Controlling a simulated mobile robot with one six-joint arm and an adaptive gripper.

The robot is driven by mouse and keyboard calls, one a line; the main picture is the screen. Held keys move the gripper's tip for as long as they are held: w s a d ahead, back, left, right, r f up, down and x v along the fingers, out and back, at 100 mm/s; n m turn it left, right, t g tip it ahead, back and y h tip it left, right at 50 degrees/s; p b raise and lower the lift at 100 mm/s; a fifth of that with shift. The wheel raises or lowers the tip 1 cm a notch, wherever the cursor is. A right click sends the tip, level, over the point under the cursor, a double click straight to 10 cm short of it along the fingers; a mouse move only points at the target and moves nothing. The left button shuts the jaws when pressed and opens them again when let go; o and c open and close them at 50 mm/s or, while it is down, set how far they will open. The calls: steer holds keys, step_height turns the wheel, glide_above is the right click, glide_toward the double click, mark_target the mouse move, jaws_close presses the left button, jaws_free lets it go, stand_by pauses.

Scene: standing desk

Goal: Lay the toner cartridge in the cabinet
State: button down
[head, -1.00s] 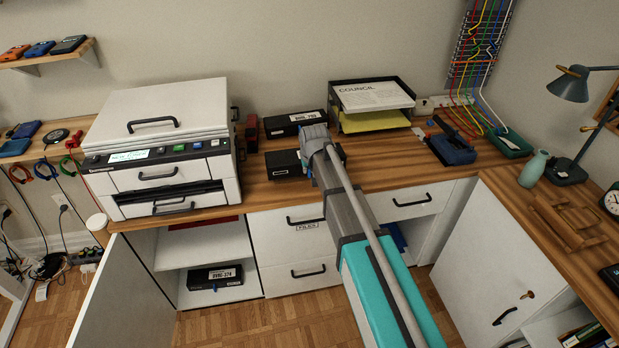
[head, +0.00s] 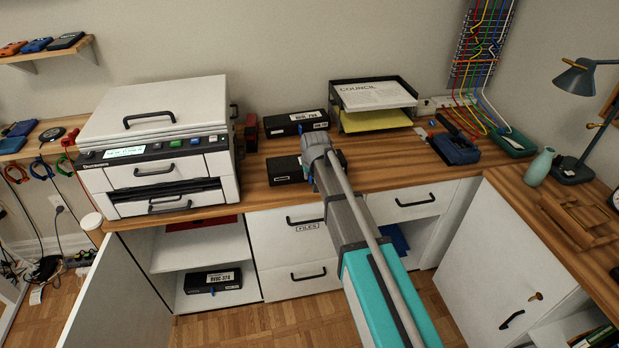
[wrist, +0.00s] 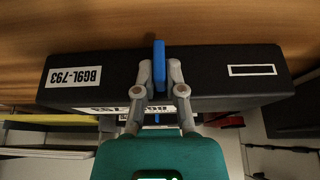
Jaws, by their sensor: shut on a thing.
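My gripper (wrist: 159,95) is shut on the blue tab (wrist: 159,66) of a black toner cartridge (wrist: 215,75) labelled BG9L-793. In the head view this cartridge (head: 285,171) is at the desk's middle, partly hidden behind my gripper (head: 322,160); I cannot tell whether it touches the desktop. The open white cabinet (head: 257,262) is under the printer, its door (head: 120,295) swung out to the left. Another black cartridge (head: 211,281) lies on its lower level, and something red (head: 200,223) lies on the upper shelf.
The printer (head: 155,150) stands at the left of the desk (head: 255,195). Another black cartridge (head: 296,122) lies behind the held one. A paper tray (head: 372,100) is at the back. Drawers (head: 292,235) are right of the cabinet. The cabinet's upper shelf has free room.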

steer(key=c, duration=0.7)
jaws_free()
steer(key=shift+r, duration=0.2)
steer(key=p+v, duration=1.1)
steer(key=shift+s+d+r, duration=0.1)
steer(key=shift+s+r, duration=0.1)
steer(key=shift+r, duration=0.15)
stand_by(0.7)
steer(key=s+d+m+g, duration=0.1)
steer(key=s+d, duration=0.6)
steer(key=s+d+f+m+g, duration=0.1)
steer(key=s+d+g, duration=0.1)
steer(key=s+d, duration=0.5)
steer(key=s+d+m+g+h, duration=0.1)
steer(key=s+d, duration=0.6)
steer(key=shift+s+d+f, duration=0.2)
steer(key=shift+d, duration=0.05)
